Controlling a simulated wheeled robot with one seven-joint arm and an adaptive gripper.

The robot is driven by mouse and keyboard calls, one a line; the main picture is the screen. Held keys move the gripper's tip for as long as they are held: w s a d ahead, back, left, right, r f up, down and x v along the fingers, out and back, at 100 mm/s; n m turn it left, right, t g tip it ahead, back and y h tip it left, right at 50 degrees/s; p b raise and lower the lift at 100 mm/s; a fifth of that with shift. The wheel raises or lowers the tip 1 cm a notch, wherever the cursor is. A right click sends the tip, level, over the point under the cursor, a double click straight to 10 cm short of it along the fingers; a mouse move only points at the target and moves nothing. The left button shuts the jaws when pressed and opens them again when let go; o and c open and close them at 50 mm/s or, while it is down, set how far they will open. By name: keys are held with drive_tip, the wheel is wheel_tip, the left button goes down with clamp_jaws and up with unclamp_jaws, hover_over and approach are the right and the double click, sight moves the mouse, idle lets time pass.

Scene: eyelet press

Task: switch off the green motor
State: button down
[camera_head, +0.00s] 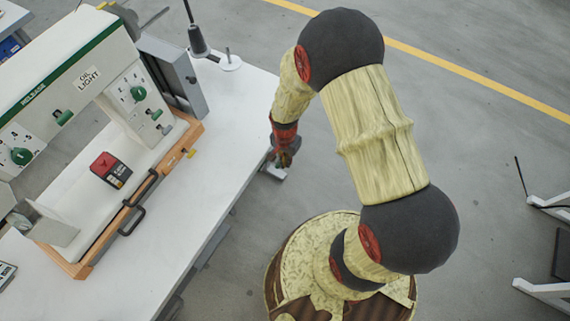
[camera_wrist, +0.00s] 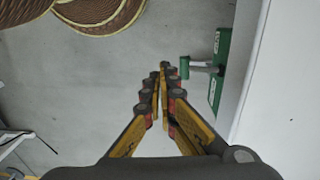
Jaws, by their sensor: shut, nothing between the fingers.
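My gripper (camera_wrist: 163,70) is shut and empty, its yellow-and-black fingers together. In the wrist view, a green plate (camera_wrist: 221,47) with small white labels is fixed along the side of the white table. A grey lever with a green end (camera_wrist: 185,67) sticks out from it to the left, just right of my fingertips. I cannot tell whether they touch. The label text is too small to read. In the head view, my gripper (camera_head: 284,157) hangs by the table's right edge; the green plate is not visible there.
The white table (camera_head: 245,97) carries a press (camera_head: 45,90) with green knobs and labels reading RELEASE and OIL LIGHT. A red-and-black box (camera_head: 110,169) lies in its orange-edged bay. A black handle (camera_head: 137,205) sticks out in front.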

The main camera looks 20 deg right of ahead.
drive_tip(key=s+d+r+p, duration=0.2)
drive_tip(key=s+d+r, duration=0.1)
drive_tip(key=r, duration=0.6)
drive_tip(key=shift+s, duration=0.55)
